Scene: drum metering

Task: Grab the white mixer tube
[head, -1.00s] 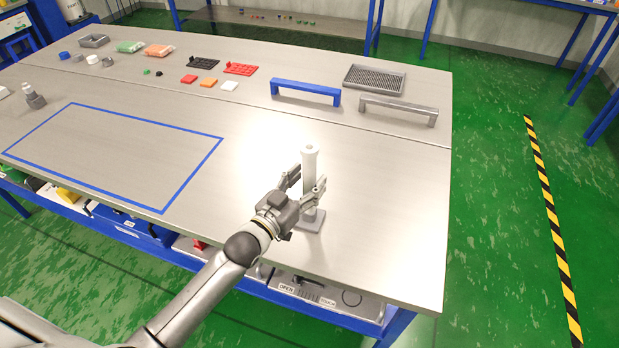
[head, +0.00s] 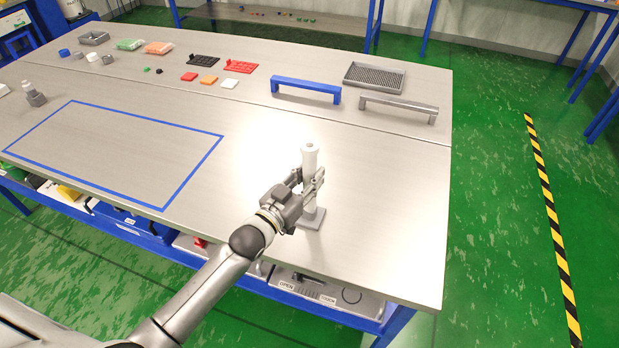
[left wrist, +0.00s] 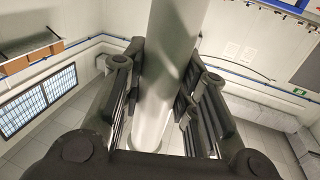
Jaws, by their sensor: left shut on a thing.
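The white mixer tube (head: 310,160) stands upright in a small grey square-based stand (head: 312,218) near the right front of the steel table. My left gripper (head: 309,187) is shut on the tube around its middle, above the base. In the left wrist view the tube (left wrist: 168,70) runs up between the two fingers of my left gripper (left wrist: 160,105), which press on it from both sides. The lower part of the tube is partly hidden by the fingers. My right gripper is not in view.
A blue-outlined rectangle (head: 183,184) marks bare table to the left. Behind stand a blue handle (head: 306,89), a grey handle (head: 398,105) and a grey mesh tray (head: 375,78). Small coloured parts lie at the back left. The table's right edge is close by.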

